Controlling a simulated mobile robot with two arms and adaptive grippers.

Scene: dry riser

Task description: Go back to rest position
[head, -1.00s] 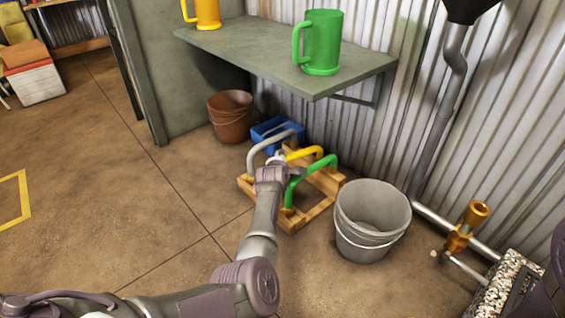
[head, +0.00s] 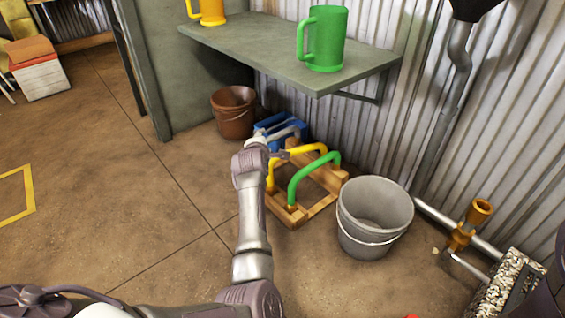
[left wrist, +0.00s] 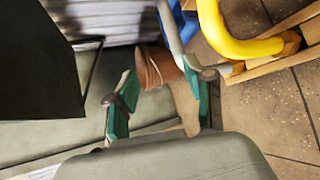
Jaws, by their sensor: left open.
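My left gripper is open and empty in the left wrist view (left wrist: 160,76), its two teal fingers apart. In the head view my left arm reaches forward over the floor, and its wrist hides most of the gripper. It is beside a wooden frame (head: 318,209) with a yellow handle (head: 309,149), a green handle (head: 308,173) and a grey handle (head: 288,132) partly covered by the wrist. In the left wrist view, the yellow handle (left wrist: 226,38) and grey handle (left wrist: 170,30) are close to the right finger; contact cannot be told. My right gripper is not visible.
A brown bucket (head: 233,113) and a blue box (head: 272,124) stand behind the frame. A grey bucket (head: 372,216) stands to its right. A shelf (head: 270,50) holds a green mug (head: 326,40) and a yellow mug (head: 211,10).

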